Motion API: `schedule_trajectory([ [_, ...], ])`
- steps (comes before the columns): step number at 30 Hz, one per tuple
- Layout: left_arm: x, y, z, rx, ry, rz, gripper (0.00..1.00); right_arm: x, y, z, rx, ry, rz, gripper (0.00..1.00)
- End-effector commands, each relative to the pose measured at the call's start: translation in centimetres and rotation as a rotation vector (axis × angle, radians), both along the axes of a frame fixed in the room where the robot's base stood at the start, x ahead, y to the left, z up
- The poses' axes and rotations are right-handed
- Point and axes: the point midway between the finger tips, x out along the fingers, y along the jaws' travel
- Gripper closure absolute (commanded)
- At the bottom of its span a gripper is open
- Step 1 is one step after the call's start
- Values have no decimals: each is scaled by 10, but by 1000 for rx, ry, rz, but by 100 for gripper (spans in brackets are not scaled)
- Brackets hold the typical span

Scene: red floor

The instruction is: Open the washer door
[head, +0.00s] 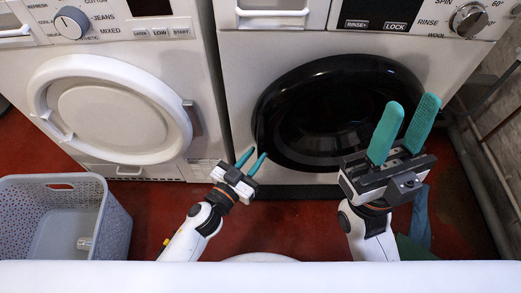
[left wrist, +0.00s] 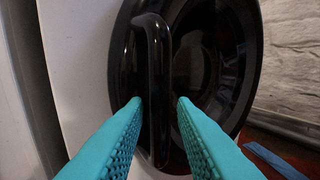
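The machine on the right (head: 238,80) has a round black door (head: 345,75), which looks closed. In the left wrist view the black door (left wrist: 215,60) has a vertical black handle (left wrist: 157,70) along its left side. My left gripper (head: 253,158) is at the door's lower left edge in the head view. In the left wrist view its teal fingers (left wrist: 160,102) are open, with the handle between them and a gap showing on the right; contact is unclear. My right gripper (head: 411,105) is open and empty, raised in front of the door's right side.
A second machine (head: 205,60) with a closed white round door (head: 110,108) stands on the left. A grey basket (head: 118,222) with a small item is on the red floor (head: 290,225) at lower left. Dark cloth (head: 420,220) lies near my right arm. A wall and pipes bound the right.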

Motion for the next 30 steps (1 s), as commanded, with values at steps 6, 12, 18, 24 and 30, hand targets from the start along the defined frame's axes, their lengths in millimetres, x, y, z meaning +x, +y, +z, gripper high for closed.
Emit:
schedule_trajectory([
  [6,24,-16,-1,0,0,0,76,0,0,-6,0,0,0,64],
  [12,29,-19,0,0,0,0,76,0,0,-6,0,1,0,64],
  [18,28,-19,0,1,1,0,78,0,0,-6,0,1,0,64],
  [24,28,-19,0,1,1,0,100,0,0,-6,0,1,0,64],
  [30,26,-19,0,0,1,-1,100,0,0,-5,-1,2,0,64],
])
